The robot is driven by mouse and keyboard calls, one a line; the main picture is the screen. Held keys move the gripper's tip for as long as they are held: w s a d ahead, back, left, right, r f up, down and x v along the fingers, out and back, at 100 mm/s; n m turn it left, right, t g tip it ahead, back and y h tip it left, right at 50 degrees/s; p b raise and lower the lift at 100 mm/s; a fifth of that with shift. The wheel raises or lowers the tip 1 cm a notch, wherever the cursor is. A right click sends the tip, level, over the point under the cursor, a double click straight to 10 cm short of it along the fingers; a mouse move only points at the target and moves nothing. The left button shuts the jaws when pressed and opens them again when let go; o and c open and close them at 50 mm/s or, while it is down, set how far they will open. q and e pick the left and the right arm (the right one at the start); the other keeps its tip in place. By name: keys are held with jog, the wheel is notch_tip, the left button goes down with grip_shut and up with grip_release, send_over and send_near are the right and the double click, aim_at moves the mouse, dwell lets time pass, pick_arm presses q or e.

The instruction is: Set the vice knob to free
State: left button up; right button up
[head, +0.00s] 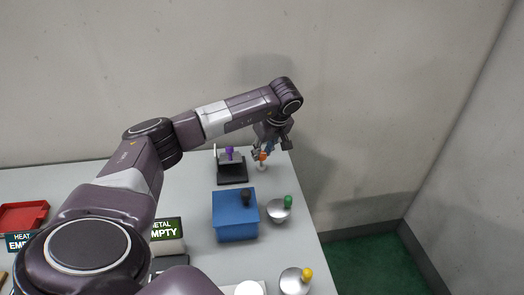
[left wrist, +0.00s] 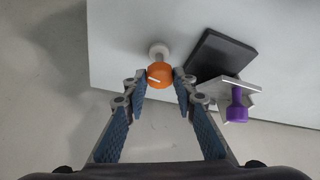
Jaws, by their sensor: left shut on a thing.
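An orange knob (head: 263,156) with a white line on its top stands on a pale post near the table's far right corner. It also shows in the left wrist view (left wrist: 160,74). My left gripper (left wrist: 161,82) is above it with its fingertips on either side, shut on the knob. In the head view my left gripper (head: 270,146) partly covers the knob. Beside it is a vice-like fixture (head: 232,173) with a dark base and grey jaws, which holds a purple-handled piece (head: 229,153). My right gripper is not in view.
A blue box (head: 235,222) with a black knob stands nearer on the table (head: 190,200). Metal bowls with a green knob (head: 288,201) and a yellow knob (head: 307,274) are along the right edge. A red tray (head: 24,215) and "EMPTY" signs are at left. A wall is behind.

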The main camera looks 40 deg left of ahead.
pick_arm(q)
jog(key=shift+w+r+n+g, duration=0.1)
jog(key=shift+n+g, duration=0.3)
jog(key=shift+n, duration=0.7)
jog(key=o, duration=1.2)
jog(key=shift+c, duration=0.2)
jog(key=v, duration=1.2)
jog(key=shift+d, duration=0.15)
